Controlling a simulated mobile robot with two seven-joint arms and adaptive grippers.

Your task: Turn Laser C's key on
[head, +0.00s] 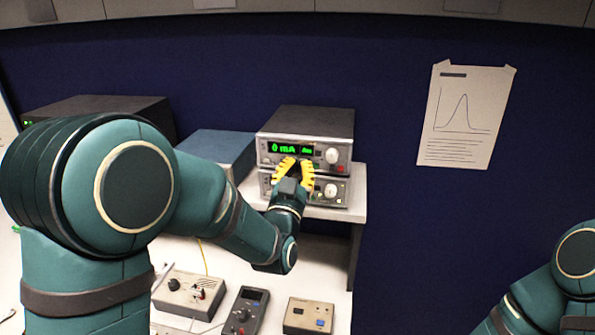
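Two stacked instruments stand on a white shelf at the centre. The upper unit (308,125) has a green display reading "0 mA" and a pale round knob (332,155) on its right. The lower unit (340,191) is partly hidden behind my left gripper; its right side shows a small knob and lights. No "Laser C" label is readable, and I cannot make out a key. My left gripper (297,164) has its yellow fingers apart in front of the two units, near their seam. Whether it touches them is unclear. My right gripper is out of view.
A blue box (215,150) and a dark unit (100,108) stand to the left. A grey knob box (187,292), a handheld meter (243,310) and a beige box (308,316) lie on the lower bench. A paper chart (466,113) hangs on the blue wall.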

